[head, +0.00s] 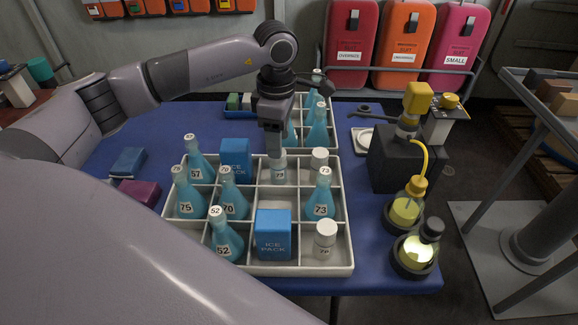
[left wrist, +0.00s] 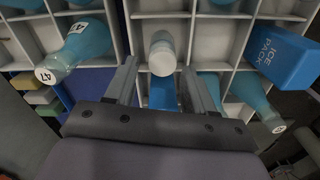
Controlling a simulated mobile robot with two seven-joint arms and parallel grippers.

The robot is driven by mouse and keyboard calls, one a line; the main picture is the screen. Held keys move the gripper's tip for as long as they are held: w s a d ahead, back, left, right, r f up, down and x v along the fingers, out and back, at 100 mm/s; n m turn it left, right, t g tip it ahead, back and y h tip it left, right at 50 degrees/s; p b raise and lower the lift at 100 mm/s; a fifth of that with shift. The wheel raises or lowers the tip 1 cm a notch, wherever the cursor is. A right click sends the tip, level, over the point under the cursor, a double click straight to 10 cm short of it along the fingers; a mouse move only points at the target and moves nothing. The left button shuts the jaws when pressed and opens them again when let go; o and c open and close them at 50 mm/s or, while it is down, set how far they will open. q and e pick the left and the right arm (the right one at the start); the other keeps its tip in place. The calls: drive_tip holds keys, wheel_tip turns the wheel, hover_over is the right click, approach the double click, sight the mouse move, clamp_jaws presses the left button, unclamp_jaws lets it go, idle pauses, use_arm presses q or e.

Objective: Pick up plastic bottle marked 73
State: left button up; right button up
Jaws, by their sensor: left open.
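A small plastic bottle (head: 279,174) with a whitish cap stands upright in a compartment of the white divided crate (head: 300,268). Its label looks like 73 but is small and hard to read. My left gripper (head: 278,152) points straight down right over it, hiding part of its top. In the left wrist view the capped bottle (left wrist: 162,53) sits between the lines of the two spread fingers of my left gripper (left wrist: 160,70), with gaps at both sides. A blue conical flask (head: 321,205), also marked 73, stands in the compartment to the right. My right gripper is out of view.
The crate also holds several blue flasks (head: 186,207), blue ice packs (head: 273,245) and two more white-capped bottles (head: 325,252) (head: 320,160). A second crate with flasks (head: 318,130) stands behind. At right are a dark block (head: 392,160) and yellow-filled flasks (head: 415,249).

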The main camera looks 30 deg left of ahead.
sight(279, 162)
use_arm(q)
wheel_tip(279, 162, down, 7)
drive_tip(key=shift+s+d+f, duration=0.1)
drive_tip(key=shift+s+f, duration=0.05)
drive_tip(key=c, duration=0.8)
